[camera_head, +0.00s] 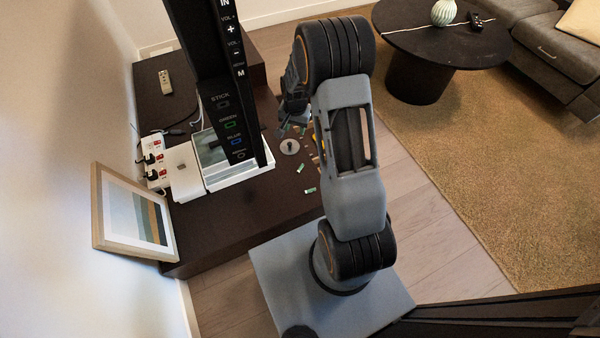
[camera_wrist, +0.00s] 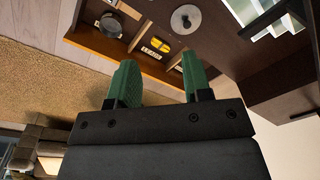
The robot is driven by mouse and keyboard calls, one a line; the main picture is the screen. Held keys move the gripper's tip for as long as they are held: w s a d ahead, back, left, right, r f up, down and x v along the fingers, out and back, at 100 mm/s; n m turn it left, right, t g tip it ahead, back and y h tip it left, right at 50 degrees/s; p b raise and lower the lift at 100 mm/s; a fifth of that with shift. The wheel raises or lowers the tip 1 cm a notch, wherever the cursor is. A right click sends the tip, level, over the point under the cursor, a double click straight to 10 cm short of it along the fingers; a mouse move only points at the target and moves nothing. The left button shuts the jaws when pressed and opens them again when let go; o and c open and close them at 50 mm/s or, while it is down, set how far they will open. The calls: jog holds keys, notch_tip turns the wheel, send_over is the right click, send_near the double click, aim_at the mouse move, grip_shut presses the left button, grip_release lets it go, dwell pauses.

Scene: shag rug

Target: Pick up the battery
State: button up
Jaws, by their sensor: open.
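Small green-and-white pieces that look like batteries lie on the dark low cabinet: one (camera_head: 301,168) beside the round disc, another (camera_head: 310,190) nearer its front edge. They are too small to tell for certain. In the wrist view a small pale piece (camera_wrist: 193,33) lies just below the disc; I cannot tell whether it is a battery. My gripper (camera_wrist: 160,80) has two green fingertips, spread wide with nothing between them. In the head view my gripper (camera_head: 292,122) hangs over the cabinet near the disc, partly hidden by my arm.
A framed picture (camera_head: 135,215) leans at left.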

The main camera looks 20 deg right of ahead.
jog(key=m+b, duration=0.2)
send_over(300, 167)
notch_tip(300, 167, down, 13)
jog(key=shift+m+g, duration=0.3)
jog(key=shift+g, duration=0.1)
notch_tip(300, 167, down, 9)
jog(key=shift+d+r+b, duration=0.15)
jog(key=shift+b, duration=0.95)
jog(key=shift+s+f+b, duration=0.1)
jog(key=shift+f+b, duration=1.35)
jog(key=shift+f, duration=1.8)
grip_shut()
